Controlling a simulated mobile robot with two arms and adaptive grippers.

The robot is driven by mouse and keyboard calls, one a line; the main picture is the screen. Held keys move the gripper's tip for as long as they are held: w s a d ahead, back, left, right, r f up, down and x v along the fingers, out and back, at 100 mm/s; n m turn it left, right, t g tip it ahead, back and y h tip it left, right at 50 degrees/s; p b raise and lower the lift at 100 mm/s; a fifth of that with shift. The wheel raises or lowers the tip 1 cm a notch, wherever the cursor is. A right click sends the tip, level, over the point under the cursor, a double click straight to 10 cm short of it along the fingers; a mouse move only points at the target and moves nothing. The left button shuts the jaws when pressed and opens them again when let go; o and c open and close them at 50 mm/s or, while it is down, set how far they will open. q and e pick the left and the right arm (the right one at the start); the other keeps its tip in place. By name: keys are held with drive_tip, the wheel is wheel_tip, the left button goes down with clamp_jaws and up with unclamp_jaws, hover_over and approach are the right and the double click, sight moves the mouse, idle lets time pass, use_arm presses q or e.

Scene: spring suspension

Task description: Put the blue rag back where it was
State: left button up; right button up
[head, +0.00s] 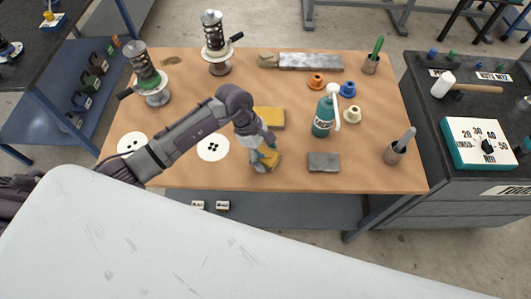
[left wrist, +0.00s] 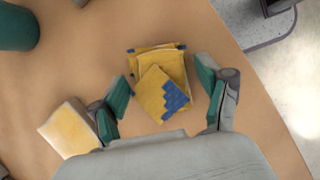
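A folded yellow rag with a blue checked patch (left wrist: 160,85) lies near the table's front edge. It also shows in the head view (head: 268,159), partly hidden by my gripper. I see no rag that is blue all over. My left gripper (head: 262,150) is over this rag, pointing down. In the left wrist view the left gripper (left wrist: 166,90) is open, with one finger on each side of the rag and gaps between. My right gripper is not in view.
A yellow block (head: 270,117) lies just behind my gripper. A green bottle (head: 323,115) and a grey block (head: 324,161) stand to the right. White discs (head: 212,147) lie to the left. Two spring units (head: 215,45) stand at the back left.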

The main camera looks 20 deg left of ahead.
use_arm(q)
drive_tip(key=shift+r+p, duration=0.3)
drive_tip(key=b+v, duration=0.2)
drive_tip(key=v, duration=0.9)
drive_tip(key=shift+a+r, duration=0.15)
drive_tip(key=shift+r, duration=0.2)
